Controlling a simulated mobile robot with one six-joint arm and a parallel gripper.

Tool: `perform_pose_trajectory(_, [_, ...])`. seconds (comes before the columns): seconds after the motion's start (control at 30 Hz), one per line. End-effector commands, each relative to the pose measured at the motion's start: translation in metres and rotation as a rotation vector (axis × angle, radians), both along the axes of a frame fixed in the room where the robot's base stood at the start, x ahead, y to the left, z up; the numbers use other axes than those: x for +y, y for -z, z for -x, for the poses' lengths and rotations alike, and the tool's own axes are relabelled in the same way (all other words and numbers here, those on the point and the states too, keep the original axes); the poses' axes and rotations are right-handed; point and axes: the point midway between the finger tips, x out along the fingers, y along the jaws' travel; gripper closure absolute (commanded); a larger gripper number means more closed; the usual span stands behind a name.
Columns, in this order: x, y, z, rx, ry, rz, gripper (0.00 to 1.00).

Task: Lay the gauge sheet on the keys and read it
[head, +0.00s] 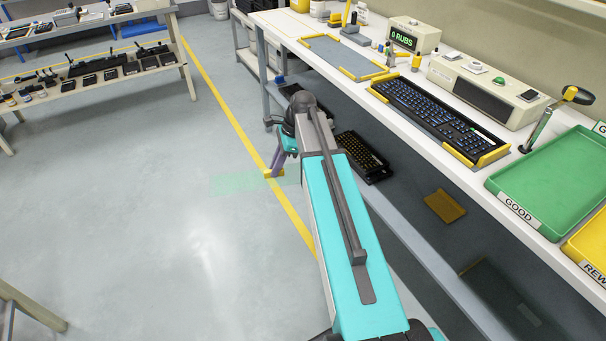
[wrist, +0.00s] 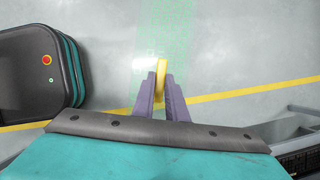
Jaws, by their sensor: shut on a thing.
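The gauge sheet (head: 236,184) is a translucent green strip with a yellow grip tab (head: 274,173). My gripper (head: 277,167) is shut on the tab and holds the sheet over the open floor, left of the bench. In the wrist view my gripper (wrist: 160,88) has its purple fingers on the yellow tab (wrist: 161,70), and the green sheet (wrist: 166,28) extends away from it. The black keyboard (head: 425,108) with blue-lit keys lies on the bench between yellow corner holders, to the right of and apart from my gripper. The sheet's markings are too faint to read.
The white bench (head: 470,169) carries a green GOOD tray (head: 545,172), a yellow REWORK tray (head: 590,248), a beige console (head: 485,88), a counter reading 0 RUBS (head: 414,36) and an empty grey mat (head: 338,58). Another keyboard (head: 362,156) sits below.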

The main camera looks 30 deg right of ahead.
Motion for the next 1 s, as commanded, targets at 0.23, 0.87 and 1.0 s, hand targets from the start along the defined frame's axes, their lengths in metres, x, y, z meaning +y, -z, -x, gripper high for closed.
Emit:
perform_pose_trajectory(0.23, [0.077,-0.043,-0.018,-0.001,-0.314,0.004,1.0])
perform_pose_trajectory(0.87, [0.135,-0.096,0.021,0.003,-0.963,-0.007,1.0])
perform_pose_trajectory(1.0, [0.134,-0.096,0.021,0.002,-0.969,-0.008,1.0])
